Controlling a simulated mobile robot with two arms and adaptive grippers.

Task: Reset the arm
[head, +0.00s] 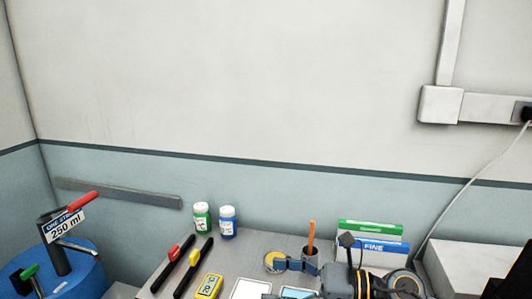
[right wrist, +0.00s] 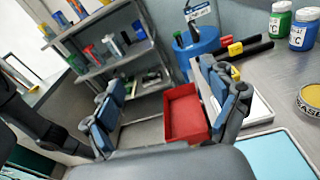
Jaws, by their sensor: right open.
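My right gripper (head: 296,265) shows at the bottom middle of the head view, above the workbench (head: 262,243). Its blue-padded fingers are spread in the right wrist view (right wrist: 163,85), with nothing held between them. A red open tray (right wrist: 184,113) shows beyond the fingers in that view; one finger partly covers it. My left gripper is not in view.
Green (head: 202,219) and blue (head: 227,223) bottles stand at the back of the bench. A yellow tin (head: 275,261), a yellow meter (head: 209,287) and a FINE box (head: 384,251) are nearby. A blue drum (head: 75,280) stands left; shelves (right wrist: 112,52) show in the wrist view.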

